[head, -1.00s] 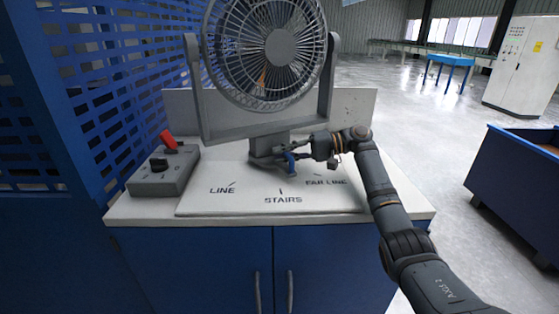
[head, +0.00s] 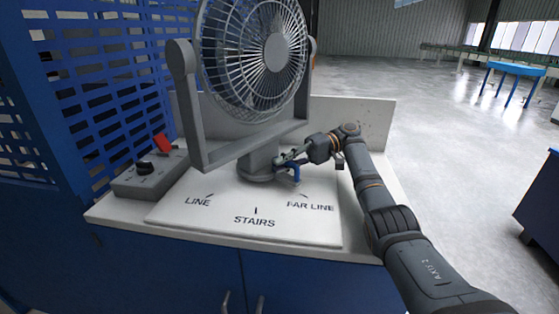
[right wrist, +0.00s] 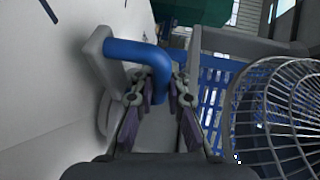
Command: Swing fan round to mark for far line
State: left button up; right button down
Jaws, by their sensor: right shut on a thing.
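The grey fan (head: 275,55) stands in a U-shaped yoke on a round base (head: 257,166), its left side nearer, facing front-right. A blue handle (head: 296,174) sticks out from the base on its right. My right gripper (head: 283,160) is at this handle; the right wrist view shows the blue handle (right wrist: 140,52) between its fingers (right wrist: 158,92). The white board is marked LINE (head: 198,201), STAIRS (head: 255,222) and FAR LINE (head: 310,207). The handle is just behind the FAR LINE tick; exact alignment cannot be told. My left gripper is out of view.
A low back board (head: 365,115) stands behind the fan. Open floor lies to the right.

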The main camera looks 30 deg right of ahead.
jog(key=shift+r, duration=0.15)
jog(key=c, duration=1.3)
grip_release()
jog(key=shift+w, duration=0.1)
jog(key=shift+c, duration=0.2)
